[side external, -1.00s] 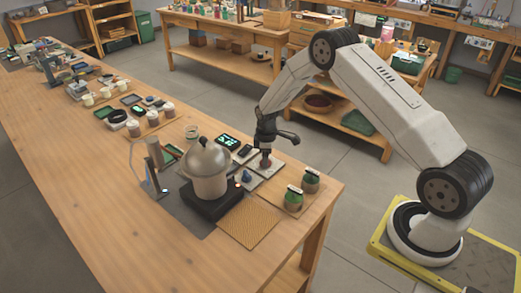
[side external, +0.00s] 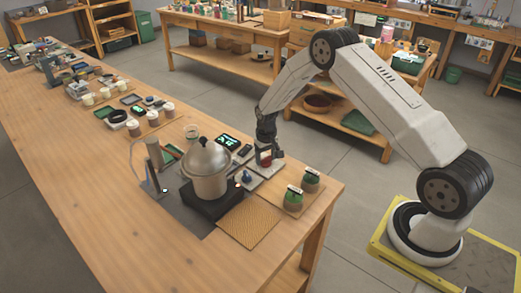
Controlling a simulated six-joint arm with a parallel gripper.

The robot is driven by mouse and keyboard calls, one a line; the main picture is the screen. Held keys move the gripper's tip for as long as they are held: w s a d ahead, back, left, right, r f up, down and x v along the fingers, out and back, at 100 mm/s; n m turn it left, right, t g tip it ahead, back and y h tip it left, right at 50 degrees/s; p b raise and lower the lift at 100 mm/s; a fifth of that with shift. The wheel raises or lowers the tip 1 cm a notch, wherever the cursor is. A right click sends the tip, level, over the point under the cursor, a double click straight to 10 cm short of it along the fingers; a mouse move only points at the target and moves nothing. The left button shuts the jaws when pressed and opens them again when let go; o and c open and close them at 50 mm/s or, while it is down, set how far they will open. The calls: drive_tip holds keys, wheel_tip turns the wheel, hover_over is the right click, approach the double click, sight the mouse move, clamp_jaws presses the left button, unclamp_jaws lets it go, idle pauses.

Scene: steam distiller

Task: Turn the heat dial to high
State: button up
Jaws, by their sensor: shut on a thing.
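The metal still pot (side external: 207,168) with a domed lid stands on a black heater base (side external: 209,206) near the end of the wooden table. A small red part (side external: 265,158), seemingly a knob, sits over a pale plate (side external: 274,167) to the right of the pot. My gripper (side external: 266,151) points down at this plate and is shut on the red part. The fingers are small and partly merge with it, so its exact setting cannot be read. A small blue knob-like part (side external: 247,176) stands beside the heater base. A small bright light shows at the base's right edge.
A woven tan mat (side external: 248,222) lies in front. A dark device with a green display (side external: 227,142) is behind. The table's front left is clear.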

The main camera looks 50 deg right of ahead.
sight(265, 158)
drive_tip(key=m, duration=0.4)
drive_tip(key=shift+m, duration=2)
drive_tip(key=o, duration=1.2)
drive_tip(key=shift+r, duration=3.95)
drive_tip(key=shift+a, duration=0.15)
